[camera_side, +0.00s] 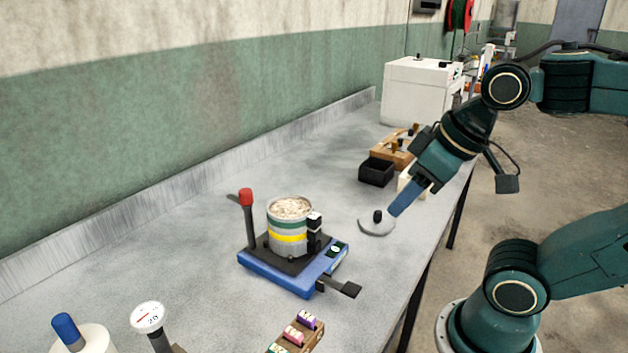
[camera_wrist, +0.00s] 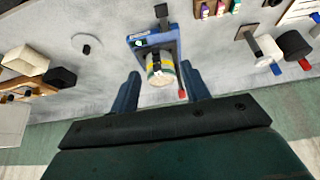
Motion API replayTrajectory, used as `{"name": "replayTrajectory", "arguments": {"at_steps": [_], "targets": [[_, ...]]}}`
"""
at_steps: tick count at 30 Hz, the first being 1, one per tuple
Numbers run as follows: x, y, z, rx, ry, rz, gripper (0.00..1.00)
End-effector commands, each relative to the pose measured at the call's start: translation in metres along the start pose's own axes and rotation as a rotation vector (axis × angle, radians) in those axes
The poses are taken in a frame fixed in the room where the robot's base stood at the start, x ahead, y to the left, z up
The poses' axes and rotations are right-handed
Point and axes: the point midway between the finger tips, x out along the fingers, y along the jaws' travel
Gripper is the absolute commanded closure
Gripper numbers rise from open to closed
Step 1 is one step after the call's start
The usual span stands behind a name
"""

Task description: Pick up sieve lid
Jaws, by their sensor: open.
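The sieve lid (camera_side: 366,228) is a flat, pale grey disc with a black knob, lying on the grey bench right of the blue device. In the wrist view the lid (camera_wrist: 87,50) shows at upper left, outside the fingers. My gripper (camera_side: 396,211) is open and empty, its blue fingers pointing down toward the bench. In the side view the fingertips appear close beside the lid; the height between them is hard to judge. In the wrist view my gripper (camera_wrist: 160,70) has its fingers apart, with the pot of grain (camera_wrist: 160,75) showing between them.
The pot (camera_side: 288,232) of pale grain, with a yellow band, stands on the blue device (camera_side: 290,278) beside a red-tipped lever (camera_side: 247,205). A black open box (camera_side: 376,172), a wooden rack (camera_side: 392,151) and a white cabinet (camera_side: 415,90) stand behind. Bench around the lid is clear.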

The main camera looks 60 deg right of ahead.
Motion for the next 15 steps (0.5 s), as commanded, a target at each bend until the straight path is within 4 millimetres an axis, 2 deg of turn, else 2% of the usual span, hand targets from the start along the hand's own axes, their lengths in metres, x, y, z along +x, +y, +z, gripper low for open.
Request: {"name": "replayTrajectory", "arguments": {"at_steps": [8, 15], "targets": [[0.002, 0.004, -0.007, 0.039, -0.017, 0.011, 0.53], [0.01, 0.023, -0.032, 0.186, -0.075, 0.05, 0.53]]}}
